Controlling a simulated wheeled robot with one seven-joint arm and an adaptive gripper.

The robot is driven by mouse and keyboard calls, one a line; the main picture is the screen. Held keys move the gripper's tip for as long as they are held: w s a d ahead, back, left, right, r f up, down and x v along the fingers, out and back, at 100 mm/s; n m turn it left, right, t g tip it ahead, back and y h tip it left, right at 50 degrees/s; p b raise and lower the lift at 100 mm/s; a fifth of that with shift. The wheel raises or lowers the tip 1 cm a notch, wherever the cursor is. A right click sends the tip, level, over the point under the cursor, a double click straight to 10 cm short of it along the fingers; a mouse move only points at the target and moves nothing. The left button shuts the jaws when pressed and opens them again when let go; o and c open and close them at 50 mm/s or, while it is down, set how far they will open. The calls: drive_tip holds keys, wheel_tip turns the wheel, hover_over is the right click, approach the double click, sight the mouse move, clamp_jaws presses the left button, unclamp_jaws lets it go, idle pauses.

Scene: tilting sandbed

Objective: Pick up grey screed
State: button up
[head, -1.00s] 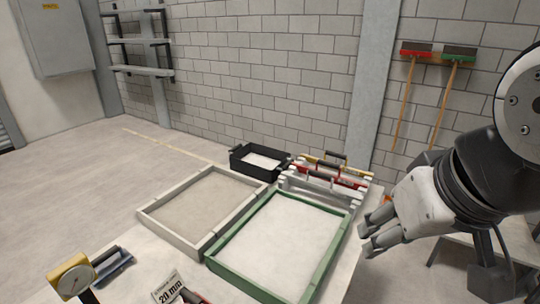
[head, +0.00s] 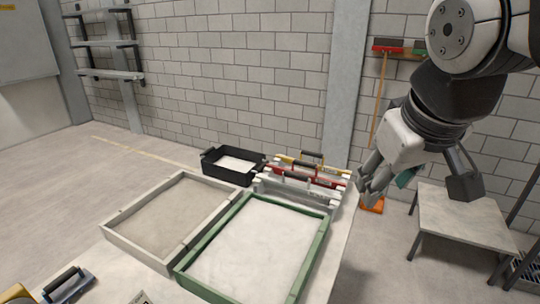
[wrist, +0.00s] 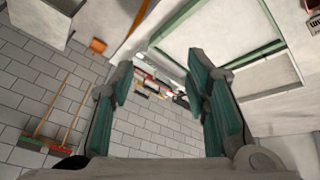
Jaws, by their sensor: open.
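Several long screeds with dark handles sit side by side on a rack at the back of the table. The grey screed (head: 285,190) looks like the pale front one. Behind it are a red screed (head: 318,176) and a yellow screed (head: 300,161). My gripper (head: 368,190) is open and empty, to the right of the rack and apart from it. In the wrist view the screeds appear small and far off between my open fingers (wrist: 160,88); I cannot tell the grey one there.
A green-framed sandbed (head: 318,250) lies in front of the rack, with a pale-framed bed (head: 110,236) to its left. A black tray (head: 215,170) stands left of the rack. A small table (head: 465,218) stands at right. Brooms (head: 378,105) hang on the wall.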

drive_tip(key=w+f+n+h+b, duration=0.1)
drive_tip(key=w+f+n+b, duration=0.15)
drive_tip(key=w, duration=1.05)
drive_tip(key=n+h+b, duration=0.1)
drive_tip(key=n+b, duration=0.6)
drive_tip(key=b, duration=0.2)
hover_over(296, 174)
drive_tip(key=s+a, duration=0.3)
drive_tip(key=s, duration=0.3)
wheel_tip(296, 174, down, 20)
drive_tip(key=shift+p+x, duration=0.35)
drive_tip(key=shift+x, duration=6.55)
drive_tip(key=shift+w+r, duration=0.1)
drive_tip(key=shift+w, duration=0.1)
clamp_jaws()
